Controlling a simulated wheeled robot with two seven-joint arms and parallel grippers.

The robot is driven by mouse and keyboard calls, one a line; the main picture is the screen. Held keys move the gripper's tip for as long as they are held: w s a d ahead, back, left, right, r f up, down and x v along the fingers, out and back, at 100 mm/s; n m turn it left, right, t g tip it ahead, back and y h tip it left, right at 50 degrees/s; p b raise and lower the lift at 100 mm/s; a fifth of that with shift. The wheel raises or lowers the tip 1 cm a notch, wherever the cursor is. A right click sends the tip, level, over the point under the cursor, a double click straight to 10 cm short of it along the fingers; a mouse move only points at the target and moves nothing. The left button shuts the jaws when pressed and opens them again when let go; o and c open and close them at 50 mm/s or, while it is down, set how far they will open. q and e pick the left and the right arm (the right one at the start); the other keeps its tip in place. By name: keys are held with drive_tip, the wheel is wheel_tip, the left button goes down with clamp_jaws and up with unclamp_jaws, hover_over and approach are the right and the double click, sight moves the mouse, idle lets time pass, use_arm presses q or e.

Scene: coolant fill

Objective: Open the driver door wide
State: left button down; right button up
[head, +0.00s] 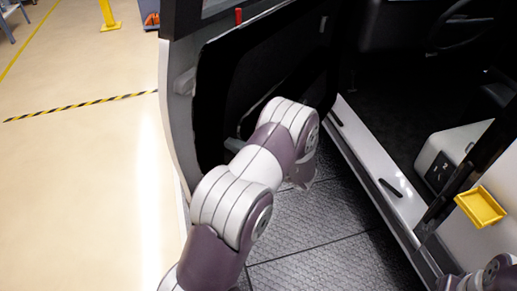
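The driver door (262,70) stands open at the upper middle of the head view, swung away from the cab, with its dark inner panel facing me. A grey handle-like part (235,144) shows low on the panel, partly behind my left arm. My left arm reaches up from the bottom across the lower door and bends over into the gap between door and sill. My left gripper (302,174) shows only in part below the last joint. Its fingers are hidden, so its state and any contact with the door are unclear. My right gripper is out of view.
The white door sill (375,165) and dark cab lie to the right. A white box (446,155) and a yellow tray (481,206) are there. Dark textured floor plates (315,225) lie below. Open pale floor with a striped line (80,106) is left of the door.

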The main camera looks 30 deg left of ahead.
use_arm(q)
drive_tip(key=a+m+t+h+b, duration=0.1)
drive_tip(key=a+m+t+b, duration=0.3)
drive_tip(key=a, duration=2.9)
drive_tip(key=shift+s+a+f+t+b, duration=0.2)
drive_tip(key=shift+s+a+t+b, duration=0.15)
drive_tip(key=shift+t+b, duration=0.45)
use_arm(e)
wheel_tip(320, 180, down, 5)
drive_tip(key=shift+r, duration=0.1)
